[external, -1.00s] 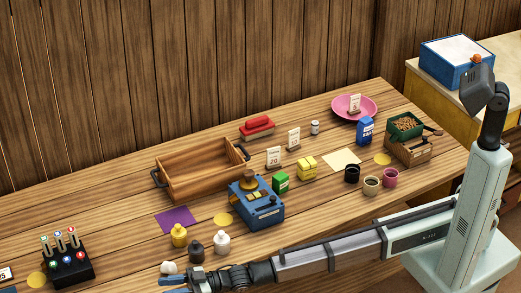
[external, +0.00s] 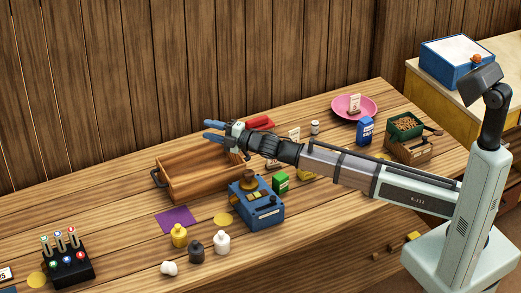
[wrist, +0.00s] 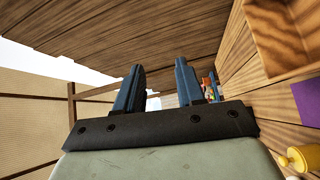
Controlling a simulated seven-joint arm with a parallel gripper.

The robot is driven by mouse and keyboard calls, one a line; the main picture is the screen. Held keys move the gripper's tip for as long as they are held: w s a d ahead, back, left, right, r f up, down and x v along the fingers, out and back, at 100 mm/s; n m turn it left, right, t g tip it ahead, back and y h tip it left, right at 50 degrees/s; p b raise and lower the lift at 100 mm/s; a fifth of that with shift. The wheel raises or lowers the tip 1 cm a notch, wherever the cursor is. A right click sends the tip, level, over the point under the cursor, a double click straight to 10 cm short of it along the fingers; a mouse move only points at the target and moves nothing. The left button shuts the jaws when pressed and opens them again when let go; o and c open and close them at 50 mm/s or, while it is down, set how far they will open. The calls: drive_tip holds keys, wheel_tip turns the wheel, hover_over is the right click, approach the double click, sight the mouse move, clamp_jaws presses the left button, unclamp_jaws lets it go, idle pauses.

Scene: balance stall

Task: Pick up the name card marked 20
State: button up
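The name card marked 20 is not clearly visible now; my arm covers the spot behind the blue scale where it stood in the earlier picture. Another small white card (external: 295,133) shows just above my forearm, its marking unreadable. My gripper (external: 210,131) is raised over the back of the wooden tray (external: 163,186), pointing left. Its two blue fingers stand apart with nothing between them. The wrist view shows the open fingers (wrist: 160,85) too, with no card in sight.
Bottles (external: 179,235) are at the front. A pink plate (external: 368,101) with a card (external: 354,104) is at the right.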

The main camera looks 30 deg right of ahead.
drive_tip(key=w+d+r+t+h, duration=0.1)
drive_tip(key=w+d+h, duration=0.35)
drive_tip(key=d, duration=0.75)
drive_tip(key=w+d+r+h, duration=0.1)
drive_tip(key=w+d+h, duration=0.3)
drive_tip(key=d, duration=0.7)
drive_tip(key=w+d+r+t+h, duration=0.1)
drive_tip(key=w+d+r+h, duration=0.15)
drive_tip(key=w+d, duration=0.65)
drive_tip(key=m+g+h, duration=0.1)
drive_tip(key=m+g, duration=0.7)
drive_tip(key=g, duration=0.8)
hover_over(273, 164)
wheel_tip(273, 164, down, 12)
drive_tip(key=shift+w+d+f, duration=0.1)
drive_tip(key=shift+f, duration=0.05)
drive_tip(key=f, duration=0.7)
drive_tip(key=shift+s+f, duration=0.2)
drive_tip(key=shift+f, duration=0.1)
drive_tip(key=shift+w+d+f, duration=0.1)
drive_tip(key=shift+w+f, duration=0.05)
drive_tip(key=shift+f, duration=1.4)
drive_tip(key=shift+w+f, duration=0.15)
drive_tip(key=shift+f, duration=1.4)
